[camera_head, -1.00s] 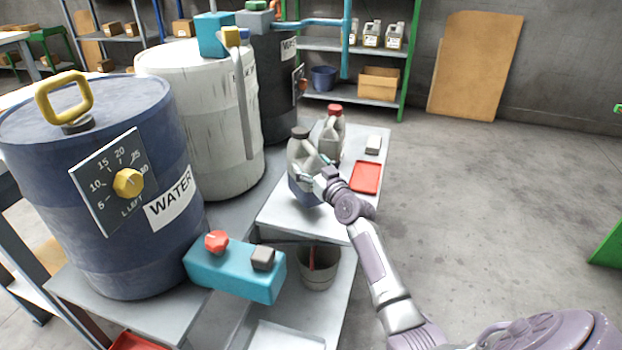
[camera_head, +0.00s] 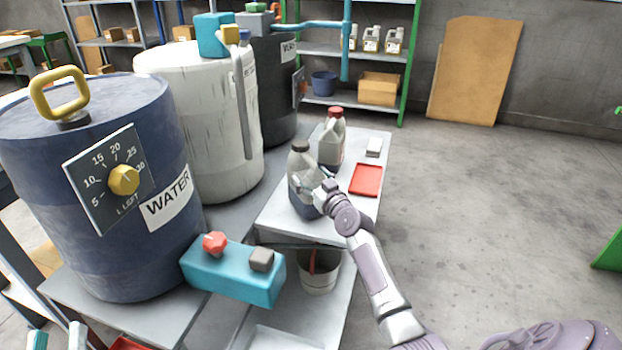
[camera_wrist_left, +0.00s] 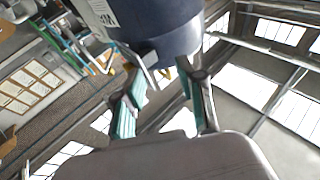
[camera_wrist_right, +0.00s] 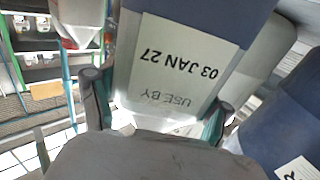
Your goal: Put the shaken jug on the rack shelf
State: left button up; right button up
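A grey jug with a dark cap (camera_head: 300,165) and dark liquid low inside is at the near part of the bench top. My right gripper (camera_head: 318,189) is shut on its body. In the right wrist view the jug's "USE BY 03 JAN 27" label (camera_wrist_right: 178,68) fills the space between the fingers. I cannot tell whether its base touches the bench. A second jug with a red cap (camera_head: 332,140) stands just behind it. The rack shelf (camera_head: 318,46) at the back carries several pale jugs (camera_head: 372,40). My left gripper (camera_head: 57,338) is open and empty at the bottom left.
A red tray (camera_head: 366,180) and a small pale block (camera_head: 374,147) lie on the bench (camera_head: 275,215). A blue drum (camera_head: 95,230), a white drum (camera_head: 205,130) and a teal valve box (camera_head: 235,275) stand to the left. A cardboard box (camera_head: 379,86) sits on the lower shelf. The floor at right is clear.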

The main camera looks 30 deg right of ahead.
jog(key=o, duration=0.4)
jog(key=shift+r, duration=0.1)
jog(key=shift+c, duration=0.2)
jog(key=shift+s, duration=0.1)
jog(key=s, duration=0.1)
jog(key=s+p, duration=0.1)
jog(key=s, duration=0.1)
jog(key=s+p, duration=0.1)
jog(key=s, duration=0.1)
jog(key=shift+s+a+r, duration=0.1)
jog(key=shift+s+a, duration=0.15)
pick_arm(q)
notch_tip(320, 180, down, 11)
jog(key=s+a+g+y, duration=0.1)
jog(key=a+g+y, duration=0.1)
jog(key=g, duration=0.5)
jog(key=shift+s+f+g+p, duration=0.2)
jog(key=shift+s+g+p, duration=0.1)
jog(key=shift+p, duration=0.15)
pick_arm(e)
send_near(318, 184)
jog(key=shift+w, duration=0.9)
pick_arm(q)
jog(key=shift+a, duration=0.1)
